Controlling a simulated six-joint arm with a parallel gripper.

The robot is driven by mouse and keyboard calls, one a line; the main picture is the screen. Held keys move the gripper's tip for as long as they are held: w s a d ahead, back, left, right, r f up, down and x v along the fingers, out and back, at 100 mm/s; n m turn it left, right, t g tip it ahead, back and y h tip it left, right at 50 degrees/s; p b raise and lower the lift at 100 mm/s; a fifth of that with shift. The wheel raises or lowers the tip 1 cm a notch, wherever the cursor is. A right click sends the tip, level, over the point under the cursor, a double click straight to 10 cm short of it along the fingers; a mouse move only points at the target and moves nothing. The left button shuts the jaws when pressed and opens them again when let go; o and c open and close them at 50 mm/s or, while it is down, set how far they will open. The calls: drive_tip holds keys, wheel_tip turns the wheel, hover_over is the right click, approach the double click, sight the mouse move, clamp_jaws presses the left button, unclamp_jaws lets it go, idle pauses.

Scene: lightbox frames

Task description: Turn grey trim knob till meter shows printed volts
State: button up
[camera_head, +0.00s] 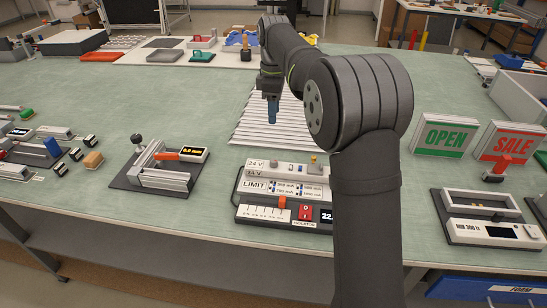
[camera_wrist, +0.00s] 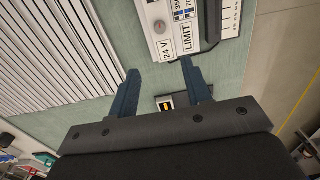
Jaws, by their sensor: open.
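The power supply unit (camera_head: 262,198) stands near the table's front edge, with a "24 V" label (camera_head: 255,163) and a "LIMIT" panel. Its dark meter (camera_head: 327,216) shows "22" in white; my arm hides the rest. A small round grey knob (camera_wrist: 160,27) shows in the wrist view beside the "24 V" label (camera_wrist: 166,50); I take it for the trim knob. My gripper (camera_head: 272,112) points down above and behind the unit, apart from it. In the wrist view my gripper (camera_wrist: 158,78) has two blue fingers spread wide with nothing between them.
A red switch (camera_head: 305,212) and an orange slider (camera_head: 282,202) are on the unit's front. A ribbed white panel (camera_head: 250,125) lies behind it. A clamp-like device (camera_head: 160,170) with an orange lever stands left. Clear green table lies between them.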

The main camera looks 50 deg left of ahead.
sight(274, 160)
drive_tip(key=f, duration=1.7)
drive_tip(key=shift+s+d+f, duration=0.15)
drive_tip(key=shift+d+f, duration=0.05)
clamp_jaws()
